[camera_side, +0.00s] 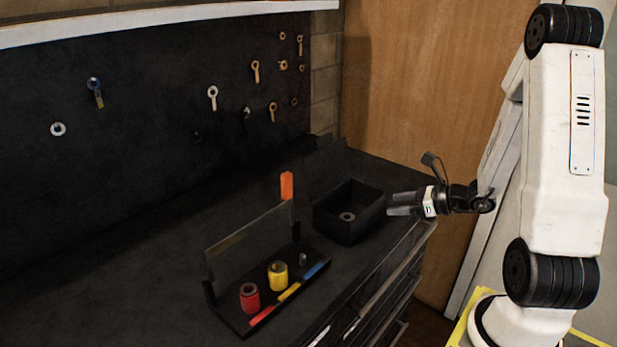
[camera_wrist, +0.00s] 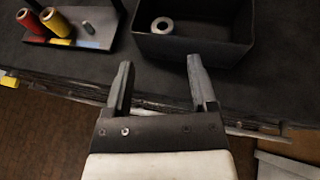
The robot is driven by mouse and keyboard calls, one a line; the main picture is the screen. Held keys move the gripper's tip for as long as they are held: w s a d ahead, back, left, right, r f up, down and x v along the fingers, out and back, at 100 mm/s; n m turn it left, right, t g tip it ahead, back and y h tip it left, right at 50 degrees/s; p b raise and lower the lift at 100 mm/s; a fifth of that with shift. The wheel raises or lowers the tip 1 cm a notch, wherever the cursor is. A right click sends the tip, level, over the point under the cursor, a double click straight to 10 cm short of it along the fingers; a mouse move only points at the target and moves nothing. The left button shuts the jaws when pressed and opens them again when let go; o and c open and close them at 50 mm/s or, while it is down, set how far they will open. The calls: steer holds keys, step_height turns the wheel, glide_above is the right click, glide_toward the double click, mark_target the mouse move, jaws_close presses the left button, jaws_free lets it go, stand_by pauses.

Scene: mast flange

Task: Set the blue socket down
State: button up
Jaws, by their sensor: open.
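No blue socket shows in either view. A black rack (camera_side: 240,318) on the bench holds a red socket (camera_side: 250,298) and a yellow socket (camera_side: 278,276), both upright. A bare grey peg (camera_side: 303,259) stands by the rack's blue strip (camera_side: 316,270). My gripper (camera_side: 391,204) is open at the right side of the black bin (camera_side: 348,233). In the wrist view its fingers (camera_wrist: 159,64) are apart with nothing between them. The red socket (camera_wrist: 33,22), yellow socket (camera_wrist: 56,22) and grey peg (camera_wrist: 88,28) show at upper left there.
A grey metal ring (camera_side: 347,216) lies in the bin; it also shows in the wrist view (camera_wrist: 162,25). An orange upright piece (camera_side: 287,186) stands behind the rack's back plate (camera_side: 250,243). Wrenches and rings hang on the dark pegboard (camera_side: 150,130). The bench's left part is clear.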

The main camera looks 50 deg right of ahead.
steer(key=s+a+f+n+g+y, duration=0.1)
steer(key=s+a+n+g, duration=0.1)
steer(key=a+n+g, duration=0.55)
steer(key=s+a+f+n+g+y, duration=0.15)
steer(key=a+n+g, duration=0.25)
steer(key=a+n, duration=0.55)
steer(key=n+h, duration=0.2)
steer(key=n, duration=0.3)
steer(key=w+a+r+n+h, duration=0.1)
steer(key=n+h, duration=0.1)
steer(key=n, duration=0.3)
steer(key=w+r+n+t+h, duration=0.1)
steer(key=n+h, duration=0.1)
steer(key=n, duration=0.4)
steer(key=shift+a+r, duration=0.15)
steer(key=shift+a, duration=0.1)
